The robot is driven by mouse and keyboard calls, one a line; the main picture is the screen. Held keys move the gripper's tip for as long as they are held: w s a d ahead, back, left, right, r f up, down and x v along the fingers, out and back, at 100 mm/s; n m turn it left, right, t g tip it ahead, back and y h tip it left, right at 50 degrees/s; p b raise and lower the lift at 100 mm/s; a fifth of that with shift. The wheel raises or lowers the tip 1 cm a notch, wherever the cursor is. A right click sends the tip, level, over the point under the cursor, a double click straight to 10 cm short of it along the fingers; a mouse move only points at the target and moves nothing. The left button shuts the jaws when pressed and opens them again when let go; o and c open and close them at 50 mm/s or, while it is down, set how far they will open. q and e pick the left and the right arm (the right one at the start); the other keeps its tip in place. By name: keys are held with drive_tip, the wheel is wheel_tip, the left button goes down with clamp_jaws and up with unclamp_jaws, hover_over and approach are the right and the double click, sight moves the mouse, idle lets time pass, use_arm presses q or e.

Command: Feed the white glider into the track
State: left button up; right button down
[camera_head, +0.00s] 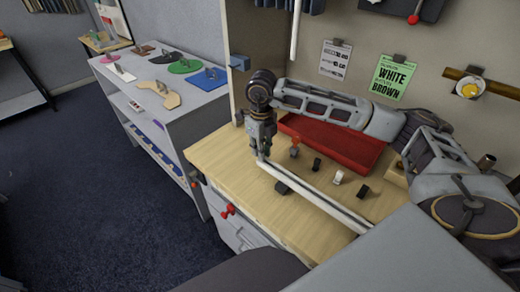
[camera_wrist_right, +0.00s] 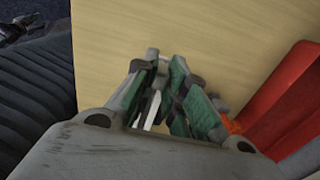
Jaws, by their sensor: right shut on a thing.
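The long white track (camera_head: 315,197) runs across the wooden table from its far left end towards the lower right. A small white piece (camera_head: 338,177), which looks like the white glider, lies on the table behind the track. My right gripper (camera_head: 262,153) points down at the track's far left end. In the right wrist view its fingers (camera_wrist_right: 165,90) are close together, with a pale sliver (camera_wrist_right: 152,108) between them. I cannot tell whether this is the track's end or a separate piece. My left gripper is not in view.
A dark block (camera_head: 283,187) sits beside the track. A red tray (camera_head: 335,141) stands behind. A green card (camera_head: 394,77) on the wall reads "WHITE BROWN".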

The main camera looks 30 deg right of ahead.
drive_tip(key=shift+s+d+b, duration=0.15)
drive_tip(key=shift+s+d, duration=0.1)
drive_tip(key=shift+s, duration=0.55)
drive_tip(key=shift+s+d+b, duration=0.15)
drive_tip(key=shift+s+d, duration=0.15)
drive_tip(key=shift+s, duration=0.45)
drive_tip(key=shift+s+d+b, duration=0.15)
drive_tip(key=shift+s+d, duration=0.1)
drive_tip(key=shift+s, duration=0.55)
idle(0.9)
drive_tip(key=shift+s+d+b, duration=0.25)
drive_tip(key=shift+s+d, duration=0.05)
drive_tip(key=shift+s, duration=0.5)
drive_tip(key=shift+s+d+b, duration=0.25)
drive_tip(key=shift+s+d, duration=0.05)
drive_tip(key=shift+s, duration=0.55)
drive_tip(key=shift+s+d+b, duration=0.25)
drive_tip(key=shift+s+d, duration=0.05)
drive_tip(key=shift+s, duration=0.5)
idle(1.1)
drive_tip(key=c, duration=1.4)
unclamp_jaws()
drive_tip(key=shift+r, duration=0.15)
